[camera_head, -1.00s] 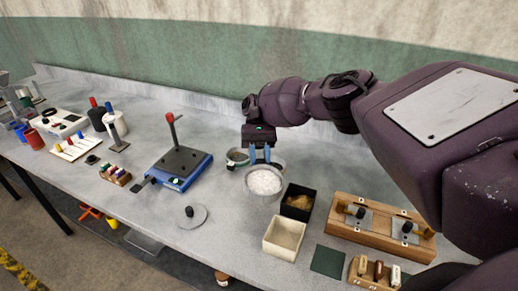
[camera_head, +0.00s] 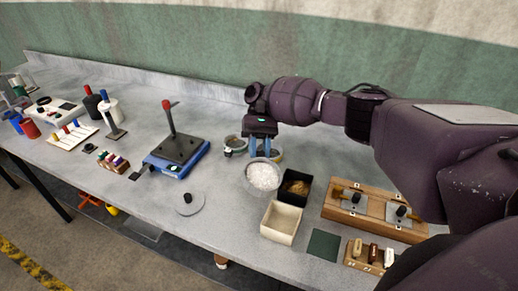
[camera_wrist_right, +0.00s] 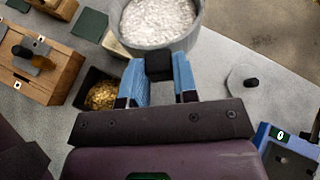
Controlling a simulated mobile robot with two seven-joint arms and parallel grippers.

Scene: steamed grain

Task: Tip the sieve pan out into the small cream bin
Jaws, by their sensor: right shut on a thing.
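The grey, round sieve pan (camera_head: 249,184) is full of white granular material. My right gripper (camera_head: 263,153) is shut on the pan's far edge and holds it above the bench. The pan also shows in the right wrist view (camera_wrist_right: 166,45), between and beyond the blue fingers. The small cream bin (camera_head: 279,231) stands on the bench just in front of the pan, slightly right in the head view, and looks empty. In the wrist view the pan hides most of the bin (camera_wrist_right: 112,43). My left gripper is not in view.
A black box (camera_head: 304,203) with brown grain stands beside the bin. A wooden block rack (camera_head: 375,225) and a dark green pad (camera_head: 323,243) lie to the right. A blue scale (camera_head: 180,171) and a grey disc (camera_head: 190,207) are left.

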